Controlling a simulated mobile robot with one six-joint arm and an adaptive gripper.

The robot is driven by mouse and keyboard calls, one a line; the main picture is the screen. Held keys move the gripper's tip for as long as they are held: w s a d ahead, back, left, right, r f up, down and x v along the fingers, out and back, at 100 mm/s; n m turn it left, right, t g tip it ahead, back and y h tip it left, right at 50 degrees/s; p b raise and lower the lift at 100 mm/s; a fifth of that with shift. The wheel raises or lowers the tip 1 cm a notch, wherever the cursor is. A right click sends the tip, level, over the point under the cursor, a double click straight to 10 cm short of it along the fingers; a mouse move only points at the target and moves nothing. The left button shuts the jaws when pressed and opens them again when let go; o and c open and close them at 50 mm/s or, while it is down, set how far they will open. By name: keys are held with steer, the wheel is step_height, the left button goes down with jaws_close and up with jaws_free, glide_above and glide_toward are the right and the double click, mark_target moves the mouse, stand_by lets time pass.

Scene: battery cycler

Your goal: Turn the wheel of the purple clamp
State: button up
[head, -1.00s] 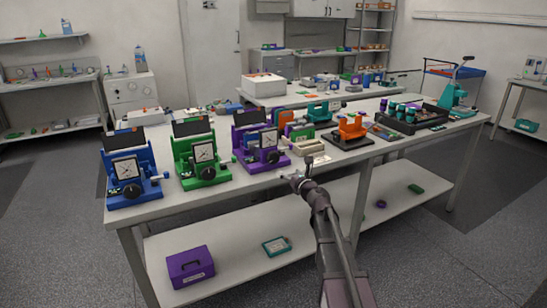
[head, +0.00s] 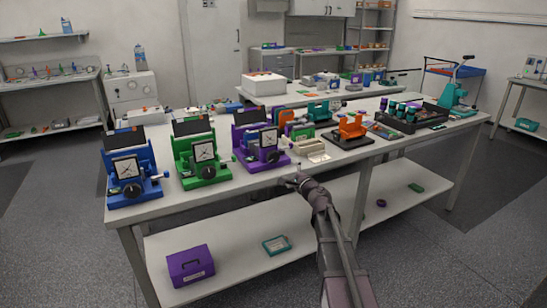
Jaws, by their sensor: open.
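The purple clamp (head: 241,136) stands upright on the near part of the table, third in a row of similar clamps. It has a square white dial face, and its dark round wheel (head: 273,157) sits low on the front. My gripper (head: 296,181) is at the table's front edge, to the right of and nearer than the purple clamp. It is open and apart from the wheel. The fingers are small in this view, and nothing shows between them.
A green clamp (head: 184,148) and a blue clamp (head: 116,160) stand to the left. A purple box (head: 190,267) sits on the lower shelf. The floor in front is clear.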

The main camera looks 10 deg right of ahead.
mark_target(275, 157)
steer(key=n, duration=2.2)
steer(key=shift+s+d+r, duration=0.1)
steer(key=shift+s+d, duration=0.05)
steer(key=shift+s, duration=0.25)
steer(key=x, duration=1.3)
steer(key=shift+w, duration=0.35)
steer(key=c, duration=1)
